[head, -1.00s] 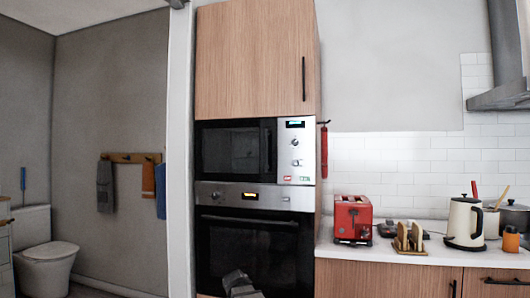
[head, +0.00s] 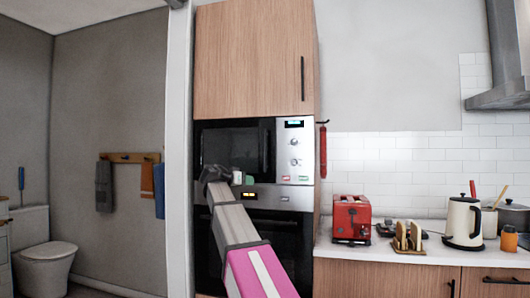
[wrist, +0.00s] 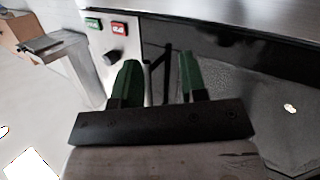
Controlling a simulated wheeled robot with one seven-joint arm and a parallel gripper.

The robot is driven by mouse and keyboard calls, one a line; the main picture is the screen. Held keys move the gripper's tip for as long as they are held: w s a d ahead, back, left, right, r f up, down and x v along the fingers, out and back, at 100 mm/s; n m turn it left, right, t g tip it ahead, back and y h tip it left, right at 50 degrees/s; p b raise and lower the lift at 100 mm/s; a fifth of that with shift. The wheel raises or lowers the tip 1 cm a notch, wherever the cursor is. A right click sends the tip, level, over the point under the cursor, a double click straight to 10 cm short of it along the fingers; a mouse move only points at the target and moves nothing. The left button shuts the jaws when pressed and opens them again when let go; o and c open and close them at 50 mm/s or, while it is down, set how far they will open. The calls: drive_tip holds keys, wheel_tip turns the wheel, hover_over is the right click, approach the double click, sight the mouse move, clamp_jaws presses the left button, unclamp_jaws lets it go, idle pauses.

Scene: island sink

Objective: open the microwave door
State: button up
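The microwave (head: 232,146) is built into the tall cabinet, with a dark glass door that appears shut. Its black vertical handle (head: 268,150) is beside the silver control panel (head: 295,152). My gripper (head: 243,178) is in front of the door's lower part, left of the handle in the head view. In the wrist view, its two green fingers (wrist: 160,80) are spread apart. A dark bar, apparently the handle (wrist: 155,75), shows in the gap between them; I cannot tell whether they touch it. The panel's knob (wrist: 112,57) is near the left finger.
The oven (head: 285,235) is directly below the microwave. A wooden cupboard (head: 250,60) is above it. To the right, a counter (head: 345,255) holds a red toaster (head: 351,218), a toast rack (head: 408,238) and a white kettle (head: 463,222). A red extinguisher-like object (head: 323,152) hangs beside the cabinet.

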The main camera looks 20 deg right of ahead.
wheel_tip(320, 180, up, 13)
drive_tip(key=s+m+h, duration=0.2)
drive_tip(key=m, duration=0.1)
hover_over(265, 166)
drive_tip(key=shift+w+d+r, duration=0.1)
drive_tip(key=shift+w, duration=0.25)
drive_tip(key=shift+c, duration=0.3)
clamp_jaws()
